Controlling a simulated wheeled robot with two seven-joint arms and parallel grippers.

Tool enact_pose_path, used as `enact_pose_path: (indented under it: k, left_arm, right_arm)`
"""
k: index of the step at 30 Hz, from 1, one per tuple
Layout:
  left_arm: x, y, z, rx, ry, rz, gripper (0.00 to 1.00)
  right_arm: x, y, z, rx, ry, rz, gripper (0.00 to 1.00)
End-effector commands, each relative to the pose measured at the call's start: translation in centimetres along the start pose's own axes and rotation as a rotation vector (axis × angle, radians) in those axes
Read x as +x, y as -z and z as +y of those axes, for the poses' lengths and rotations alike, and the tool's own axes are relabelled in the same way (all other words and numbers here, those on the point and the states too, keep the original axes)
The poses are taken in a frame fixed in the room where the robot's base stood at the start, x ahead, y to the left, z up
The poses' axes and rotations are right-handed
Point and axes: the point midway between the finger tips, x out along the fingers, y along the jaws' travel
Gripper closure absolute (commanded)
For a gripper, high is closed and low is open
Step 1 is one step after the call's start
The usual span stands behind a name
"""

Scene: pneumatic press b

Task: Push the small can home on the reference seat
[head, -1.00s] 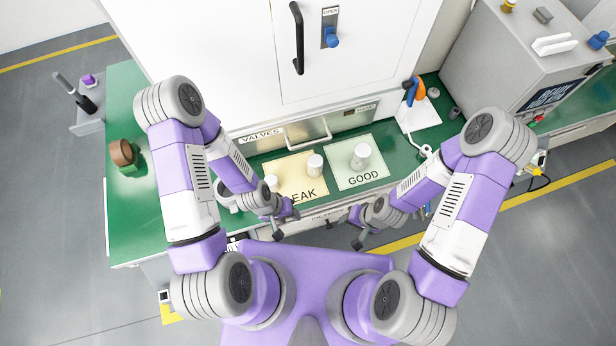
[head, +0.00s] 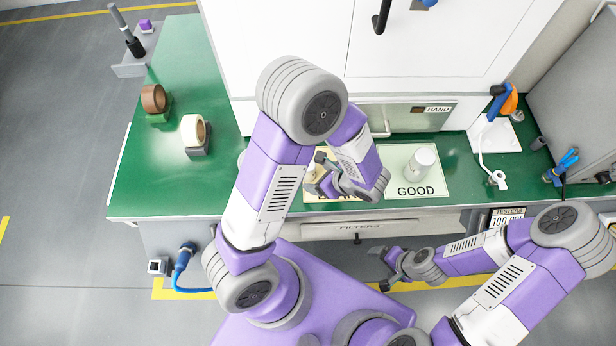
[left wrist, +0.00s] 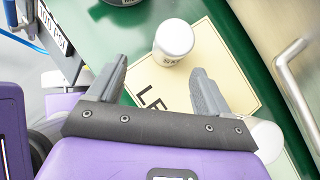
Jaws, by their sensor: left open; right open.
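A small white can (left wrist: 174,40) stands on the cream LEAK mat (left wrist: 225,50) in the left wrist view, just beyond my fingertips. A second white can (left wrist: 265,138) shows partly behind the right finger. In the head view my left gripper (head: 314,176) is over the LEAK mat (head: 345,197) and hides most of it. In the left wrist view its fingers (left wrist: 158,68) are apart with nothing between them. A larger white can (head: 420,165) stands on the GOOD mat (head: 432,188). My right gripper (head: 379,268) is open and empty in front of the bench. I cannot identify the reference seat.
Tape rolls, brown (head: 154,98) and cream (head: 194,131), stand on the green bench (head: 180,185) at left. A white cabinet (head: 290,40) rises behind the mats. A metal handle (left wrist: 292,75) is near the right in the wrist view. The bench's front left is clear.

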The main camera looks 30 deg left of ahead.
Motion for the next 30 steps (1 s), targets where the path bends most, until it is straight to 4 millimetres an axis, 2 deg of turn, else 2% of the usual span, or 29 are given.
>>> enact_pose_path:
  k: [4,11,21,30]
  left_arm:
    - [0.8,-1.0,-0.7,0.051,0.038,-0.08,0.21]
    - [3.1,-1.5,-0.9,0.056,0.041,-0.089,0.21]
    - [7.6,-2.3,-1.4,0.055,0.039,-0.088,0.21]
    - [7.8,-2.5,-1.4,0.056,0.041,-0.087,0.22]
  right_arm:
    - [0.8,0.1,0.3,0.0,0.0,0.001,0.13]
    - [1.6,0.1,0.6,-0.001,0.0,0.001,0.13]
    - [3.3,0.2,1.2,0.0,0.0,0.001,0.13]
    - [3.3,0.2,1.2,0.0,0.0,0.0,0.13]
